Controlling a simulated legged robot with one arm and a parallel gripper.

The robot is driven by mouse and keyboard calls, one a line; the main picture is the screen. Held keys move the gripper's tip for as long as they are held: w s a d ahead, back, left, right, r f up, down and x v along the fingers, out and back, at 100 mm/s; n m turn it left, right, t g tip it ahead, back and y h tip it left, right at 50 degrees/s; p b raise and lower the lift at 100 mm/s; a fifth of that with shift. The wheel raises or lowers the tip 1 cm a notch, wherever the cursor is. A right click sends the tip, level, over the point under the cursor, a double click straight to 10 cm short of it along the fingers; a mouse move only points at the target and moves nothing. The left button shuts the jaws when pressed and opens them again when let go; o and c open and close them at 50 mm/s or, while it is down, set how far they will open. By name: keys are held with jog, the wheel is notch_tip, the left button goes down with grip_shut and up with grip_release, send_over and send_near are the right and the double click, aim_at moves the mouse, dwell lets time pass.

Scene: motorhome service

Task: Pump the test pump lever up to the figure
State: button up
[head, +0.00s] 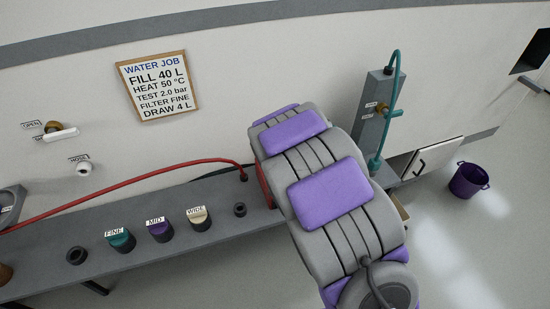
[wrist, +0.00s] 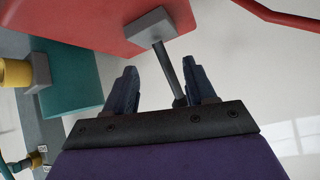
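The test pump is a red body (wrist: 100,22), close up in the wrist view. A grey block (wrist: 149,24) sits on its edge, and a thin grey lever (wrist: 166,68) runs from it toward my gripper. My gripper (wrist: 160,66) has its two dark fingers apart, with the lever between them, nearer the right finger. I cannot tell whether they touch. In the head view my arm hides most of the pump; only a red edge (head: 264,186) shows. A wall sign (head: 157,86) reads "TEST 2.0 bar". No pressure gauge reading is visible.
A grey bench (head: 140,270) carries FINE (head: 120,240), MID (head: 160,230) and WIRE (head: 199,217) filters. A red hose (head: 130,183) crosses above it. A grey post (head: 375,115) with a teal hose stands right of my arm. A purple bucket (head: 468,180) stands on open floor.

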jog(key=shift+d+r, duration=0.1)
jog(key=shift+s+r, duration=0.1)
jog(key=shift+r, duration=0.1)
jog(key=b+v, duration=0.3)
jog(key=v, duration=1.3)
jog(key=shift+s+r, duration=0.2)
jog(key=shift+s, duration=0.05)
